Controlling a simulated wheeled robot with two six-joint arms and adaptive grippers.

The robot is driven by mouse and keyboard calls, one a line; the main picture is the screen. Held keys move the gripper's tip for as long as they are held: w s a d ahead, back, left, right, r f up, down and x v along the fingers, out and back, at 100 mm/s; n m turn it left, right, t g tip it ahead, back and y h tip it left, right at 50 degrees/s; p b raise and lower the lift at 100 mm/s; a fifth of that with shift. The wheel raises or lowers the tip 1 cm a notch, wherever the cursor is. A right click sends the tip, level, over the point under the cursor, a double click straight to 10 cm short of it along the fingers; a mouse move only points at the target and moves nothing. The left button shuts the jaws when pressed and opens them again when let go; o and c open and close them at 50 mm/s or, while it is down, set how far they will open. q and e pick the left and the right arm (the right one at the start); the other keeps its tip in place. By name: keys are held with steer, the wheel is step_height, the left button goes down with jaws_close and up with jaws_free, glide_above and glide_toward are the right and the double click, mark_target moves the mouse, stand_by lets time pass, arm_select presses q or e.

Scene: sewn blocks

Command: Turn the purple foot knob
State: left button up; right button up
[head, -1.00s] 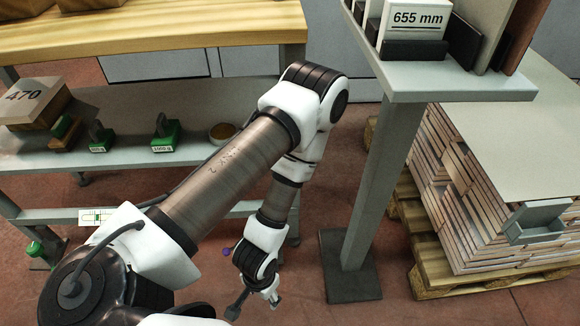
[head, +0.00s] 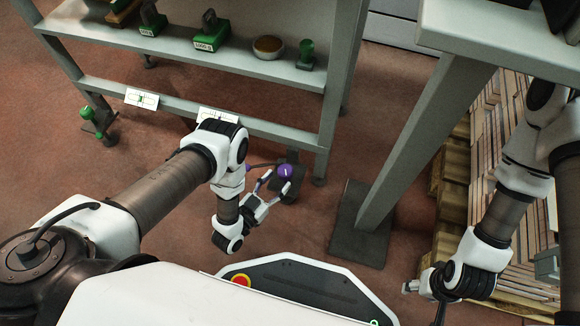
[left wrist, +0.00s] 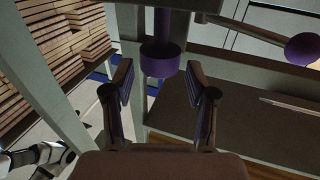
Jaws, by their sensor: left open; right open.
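The purple foot knob (head: 285,171) is a round purple cap low at the near right leg of the grey rack. A lever with a purple ball (left wrist: 302,49) reaches out to the right there. My right gripper (head: 422,300) is open and empty at the lower right, away from the knob.
The grey rack (head: 200,118) carries green-based weights (head: 212,38) and a round bowl (head: 268,46). A green foot knob (head: 88,112) is at its left leg. A grey post (head: 415,130) and stacked boards (head: 475,150) stand right. Floor between rack and post is clear.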

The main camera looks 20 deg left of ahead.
mark_target(291, 167)
arm_select(q)
steer(key=b+x, duration=0.3)
steer(key=x, duration=0.3)
steer(key=shift+w+f, duration=0.15)
steer(key=shift+w+d, duration=0.2)
steer(key=shift+w, duration=0.25)
steer(key=c, duration=0.9)
steer(key=shift+c, duration=0.2)
